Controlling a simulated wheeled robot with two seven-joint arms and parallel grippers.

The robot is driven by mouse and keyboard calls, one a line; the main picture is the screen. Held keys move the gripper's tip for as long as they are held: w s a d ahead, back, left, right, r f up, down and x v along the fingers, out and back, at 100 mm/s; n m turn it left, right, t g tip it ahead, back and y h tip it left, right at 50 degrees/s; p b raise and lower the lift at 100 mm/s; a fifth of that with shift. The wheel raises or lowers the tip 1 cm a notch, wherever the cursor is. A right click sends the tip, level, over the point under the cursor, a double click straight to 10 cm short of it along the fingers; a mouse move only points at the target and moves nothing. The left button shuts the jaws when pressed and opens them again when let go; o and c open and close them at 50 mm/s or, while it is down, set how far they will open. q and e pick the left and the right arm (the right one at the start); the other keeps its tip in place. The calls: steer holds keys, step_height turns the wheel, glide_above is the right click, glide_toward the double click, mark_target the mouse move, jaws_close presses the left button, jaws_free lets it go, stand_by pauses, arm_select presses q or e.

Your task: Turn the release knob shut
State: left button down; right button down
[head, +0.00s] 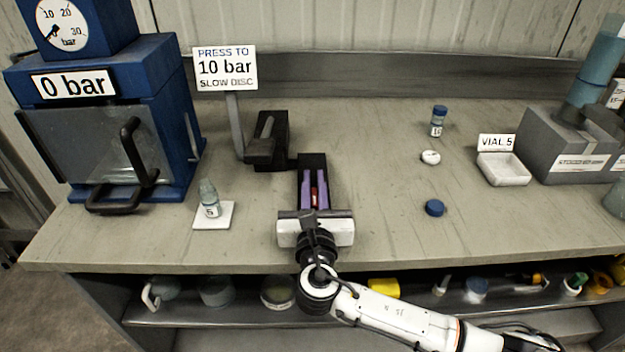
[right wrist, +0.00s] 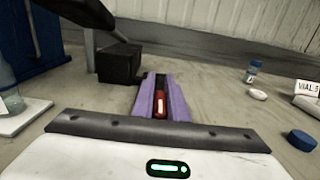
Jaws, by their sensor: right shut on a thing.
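My right gripper (head: 314,189) reaches over the bench from the front, its purple fingers pointing away from me. It is shut on a small red piece, which I take to be the release knob (head: 315,196); the fingers hide its sides. In the right wrist view the red knob (right wrist: 160,104) shows between the fingers, with a pale mark on it. A black block (head: 312,161) is at the fingertips. It adjoins the black pump body (head: 267,140) with its grey lever (head: 234,125). The blue press (head: 110,110) at left reads "0 bar". My left gripper is out of view.
A small vial (head: 209,198) stands on a white pad (head: 214,215) left of the gripper. A capped vial (head: 438,121), a white disc (head: 430,157) and a blue cap (head: 434,207) are to the right. A white tray (head: 504,169) is further right. Bench between is clear.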

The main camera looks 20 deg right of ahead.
mark_target(314, 206)
stand_by(0.3)
steer(key=c, duration=1.8)
jaws_free()
steer(key=shift+o, duration=0.2)
steer(key=shift+s, duration=0.1)
steer(key=v, duration=1)
steer(key=shift+b, duration=0.35)
